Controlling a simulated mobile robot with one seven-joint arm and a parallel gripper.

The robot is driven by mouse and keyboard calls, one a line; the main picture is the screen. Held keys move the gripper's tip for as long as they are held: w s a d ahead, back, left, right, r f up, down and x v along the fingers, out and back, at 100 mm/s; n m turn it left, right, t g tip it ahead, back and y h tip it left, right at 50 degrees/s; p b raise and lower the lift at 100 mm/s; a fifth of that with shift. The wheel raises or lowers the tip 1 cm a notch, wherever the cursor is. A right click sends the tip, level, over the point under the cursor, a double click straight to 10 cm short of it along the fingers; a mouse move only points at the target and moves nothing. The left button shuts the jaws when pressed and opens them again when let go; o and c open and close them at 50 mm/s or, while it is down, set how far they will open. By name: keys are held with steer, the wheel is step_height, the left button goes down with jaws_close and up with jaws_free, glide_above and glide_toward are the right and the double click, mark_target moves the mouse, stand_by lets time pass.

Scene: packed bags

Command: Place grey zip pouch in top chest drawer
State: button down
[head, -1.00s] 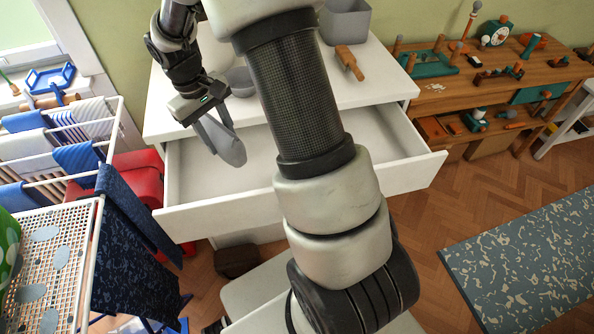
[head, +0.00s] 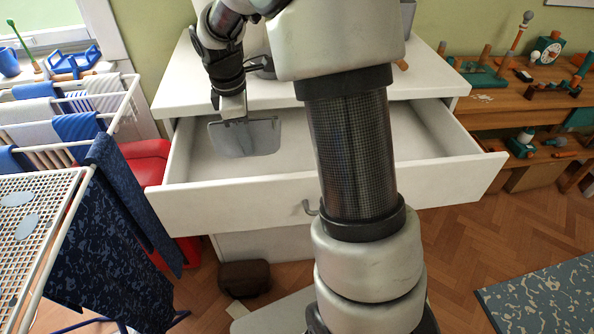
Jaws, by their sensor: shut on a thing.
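The grey zip pouch (head: 250,139) hangs from my gripper (head: 235,119), its broad face toward the camera. My gripper is shut on the pouch's upper edge. The pouch is over the left part of the open top chest drawer (head: 330,197), and its lower part appears within the drawer's opening. I cannot tell whether it touches the drawer floor. The visible part of the drawer looks empty. My arm hides the middle of the drawer and part of the chest top (head: 185,88).
A drying rack (head: 75,128) with blue and white cloths stands close on the left, beside a red object (head: 148,165). A wooden toy workbench (head: 520,105) stands at the right. A dark brown bag (head: 244,277) lies on the floor below the drawer.

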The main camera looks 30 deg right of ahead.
step_height(320, 180, down, 10)
steer(key=b, duration=0.2)
steer(key=shift+b, duration=0.4)
steer(key=c, duration=1)
jaws_free()
steer(key=shift+f, duration=0.1)
steer(key=shift+c, duration=0.2)
